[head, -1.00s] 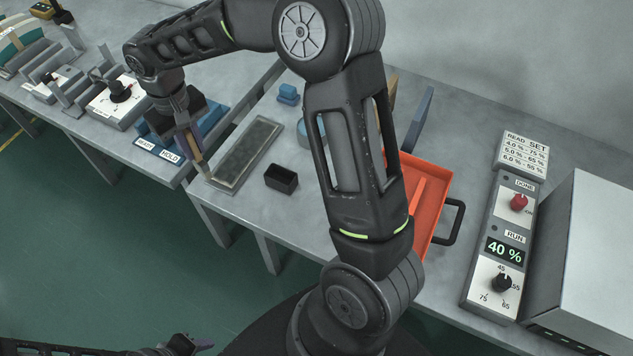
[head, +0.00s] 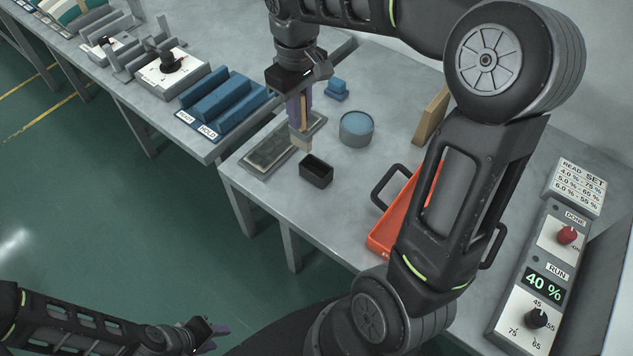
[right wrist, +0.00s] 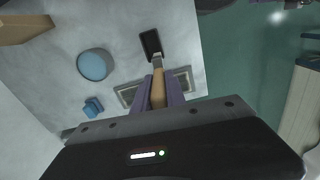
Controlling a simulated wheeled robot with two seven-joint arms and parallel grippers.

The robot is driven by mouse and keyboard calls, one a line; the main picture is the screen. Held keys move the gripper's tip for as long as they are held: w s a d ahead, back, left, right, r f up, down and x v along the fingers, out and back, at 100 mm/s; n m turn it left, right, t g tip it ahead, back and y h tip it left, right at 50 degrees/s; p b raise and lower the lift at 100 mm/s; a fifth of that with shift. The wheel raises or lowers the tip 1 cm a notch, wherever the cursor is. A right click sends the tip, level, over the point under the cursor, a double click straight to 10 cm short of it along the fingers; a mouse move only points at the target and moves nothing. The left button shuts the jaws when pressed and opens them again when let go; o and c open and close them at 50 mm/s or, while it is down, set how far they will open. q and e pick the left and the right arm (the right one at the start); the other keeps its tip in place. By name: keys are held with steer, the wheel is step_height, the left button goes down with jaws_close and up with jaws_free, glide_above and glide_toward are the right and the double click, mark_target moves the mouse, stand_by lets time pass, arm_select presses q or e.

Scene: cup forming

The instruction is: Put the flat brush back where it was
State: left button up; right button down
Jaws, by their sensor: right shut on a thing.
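My right gripper (head: 301,112) is shut on the flat brush (head: 302,142). The brush hangs bristles down, with its wooden handle between the purple fingers. In the head view it is in front of the grey rectangular tray (head: 258,163) and just behind and left of the small black open box (head: 316,171). In the right wrist view the brush (right wrist: 158,88) points toward the black box (right wrist: 150,44); I cannot tell its exact height above the table. My left gripper (head: 208,338) is low at the bottom left, away from the table; its jaws are too small to judge.
A round tub with a blue top (head: 357,127) and a small blue block (head: 337,88) stand behind the box. An orange tray (head: 386,236) is partly hidden by my right arm. A control panel (head: 538,285) is at right.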

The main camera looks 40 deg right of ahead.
steer(key=s, duration=0.1)
steer(key=s+d, duration=0.1)
steer(key=d, duration=0.1)
steer(key=shift+s+r+n, duration=0.3)
steer(key=shift+s+n, duration=0.1)
steer(key=shift+f, duration=0.1)
step_height(320, 180, down, 6)
steer(key=shift+f, duration=0.1)
steer(key=shift+f, duration=1.8)
steer(key=shift+f, duration=0.15)
steer(key=c, duration=1.4)
jaws_free()
